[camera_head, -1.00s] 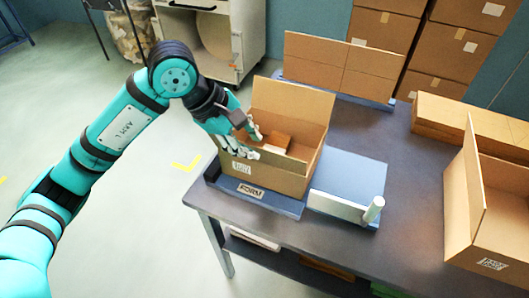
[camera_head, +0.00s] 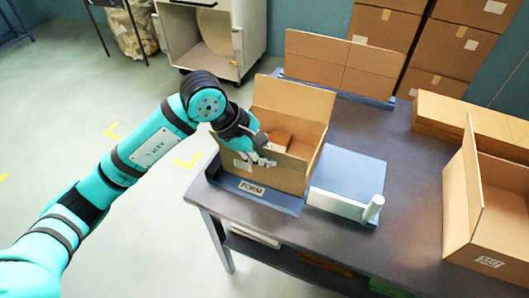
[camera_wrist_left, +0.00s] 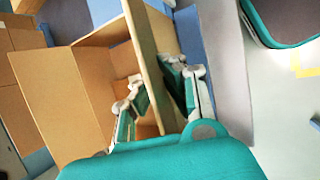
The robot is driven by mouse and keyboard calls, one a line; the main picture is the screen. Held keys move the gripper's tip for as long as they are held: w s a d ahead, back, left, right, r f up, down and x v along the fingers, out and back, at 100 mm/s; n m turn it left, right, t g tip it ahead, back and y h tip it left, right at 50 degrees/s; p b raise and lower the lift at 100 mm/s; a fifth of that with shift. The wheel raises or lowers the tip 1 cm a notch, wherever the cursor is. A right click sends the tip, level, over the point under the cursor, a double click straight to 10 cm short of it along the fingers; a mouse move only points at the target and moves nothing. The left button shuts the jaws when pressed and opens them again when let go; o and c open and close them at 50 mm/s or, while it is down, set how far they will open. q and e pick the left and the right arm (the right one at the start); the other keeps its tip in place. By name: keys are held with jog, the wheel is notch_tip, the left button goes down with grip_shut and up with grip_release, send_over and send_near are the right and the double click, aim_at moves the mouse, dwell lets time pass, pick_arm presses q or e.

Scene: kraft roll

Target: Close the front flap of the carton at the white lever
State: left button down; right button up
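The open carton (camera_head: 262,176) sits in a blue tray (camera_head: 225,178) marked FORM, left of the white lever (camera_head: 340,204). Its back flap (camera_head: 295,102) stands up. Its front flap (camera_wrist_left: 146,40) also stands up, along the near side. My left gripper (camera_head: 262,150) is at the front flap's top edge. In the left wrist view my left gripper (camera_wrist_left: 160,92) has one finger inside the carton and one outside, with the flap between them. The fingers look spread, though contact is hard to judge. A brown item (camera_head: 280,140) lies inside the carton. My right gripper is out of view.
A blue plate (camera_head: 350,172) lies right of the carton, behind the lever. Another open carton (camera_head: 490,215) stands at the right edge, with flat cardboard (camera_head: 475,125) behind it. Upright cardboard panels (camera_head: 345,65) stand at the back. The dark table (camera_head: 400,200) is bare between.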

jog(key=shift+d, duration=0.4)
pick_arm(q)
jog(key=shift+w+r, duration=0.1)
jog(key=shift+w, duration=0.05)
jog(key=shift+w+d+g+y, duration=0.1)
jog(key=shift+w+g+y, duration=0.2)
jog(key=shift+g, duration=0.7)
jog(key=shift+w+d+n+g+y+b, duration=0.15)
jog(key=shift+w+n+g+y+b, duration=0.2)
jog(key=shift+g, duration=0.7)
jog(key=shift+w+d+n+g+y+b, duration=0.15)
jog(key=shift+w+n+g+y+b, duration=0.2)
jog(key=shift+g, duration=0.7)
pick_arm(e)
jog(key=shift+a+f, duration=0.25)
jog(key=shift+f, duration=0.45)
pick_arm(q)
jog(key=shift+w, duration=0.15)
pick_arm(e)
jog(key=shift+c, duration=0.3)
